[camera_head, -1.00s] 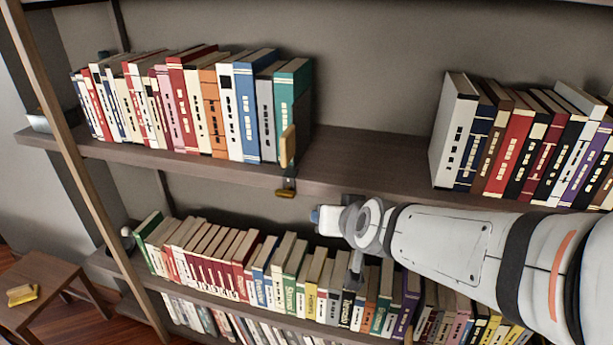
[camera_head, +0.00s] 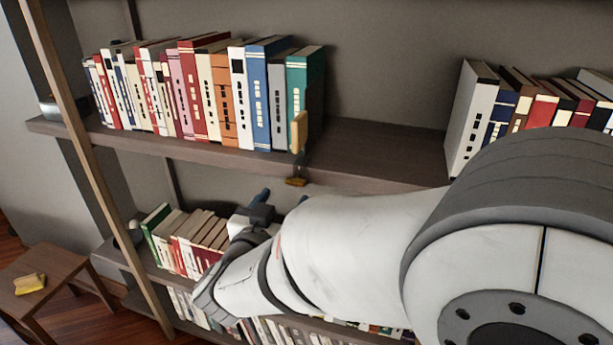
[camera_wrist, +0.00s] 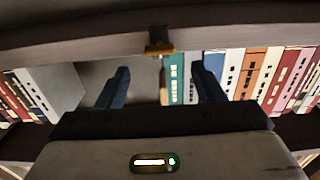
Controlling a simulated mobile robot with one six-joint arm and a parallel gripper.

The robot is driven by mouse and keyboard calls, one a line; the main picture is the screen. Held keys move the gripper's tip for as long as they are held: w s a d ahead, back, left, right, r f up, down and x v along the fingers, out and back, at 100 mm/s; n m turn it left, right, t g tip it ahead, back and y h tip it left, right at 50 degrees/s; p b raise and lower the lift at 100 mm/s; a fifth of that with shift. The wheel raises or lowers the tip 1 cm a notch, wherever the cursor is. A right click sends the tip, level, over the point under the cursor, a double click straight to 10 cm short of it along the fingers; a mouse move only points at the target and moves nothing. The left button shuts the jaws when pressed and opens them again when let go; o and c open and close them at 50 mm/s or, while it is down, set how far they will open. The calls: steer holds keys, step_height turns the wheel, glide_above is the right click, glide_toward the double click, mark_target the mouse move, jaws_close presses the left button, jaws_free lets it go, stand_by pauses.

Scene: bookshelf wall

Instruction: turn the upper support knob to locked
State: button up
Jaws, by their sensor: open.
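The upper support is a tan upright piece (camera_head: 300,132) at the shelf's front edge, beside the teal book. Its small brass-coloured knob (camera_head: 296,182) hangs just under that edge. In the wrist view the knob (camera_wrist: 158,49) shows at top centre on a dark mount, and the tan piece (camera_wrist: 163,96) lies below it in the picture. My gripper (camera_head: 283,197) is open and empty, just below the knob in the head view. In the wrist view its two blue fingers (camera_wrist: 164,85) stand apart, with the knob beyond their tips, not between them. I see no lock marking.
The upper shelf board (camera_head: 375,155) has a bare stretch right of the teal book (camera_head: 305,85). More books (camera_head: 510,105) stand at its right end. A lower row of books (camera_head: 185,240) is partly hidden by my arm. A small wooden table (camera_head: 45,285) stands at lower left.

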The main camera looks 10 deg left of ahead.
mark_target(294, 183)
steer(key=w, duration=0.6)
steer(key=shift+w+d, duration=0.15)
steer(key=shift+d, duration=0.15)
steer(key=shift+c, duration=0.2)
steer(key=c, duration=0.9)
steer(key=shift+c, duration=0.2)
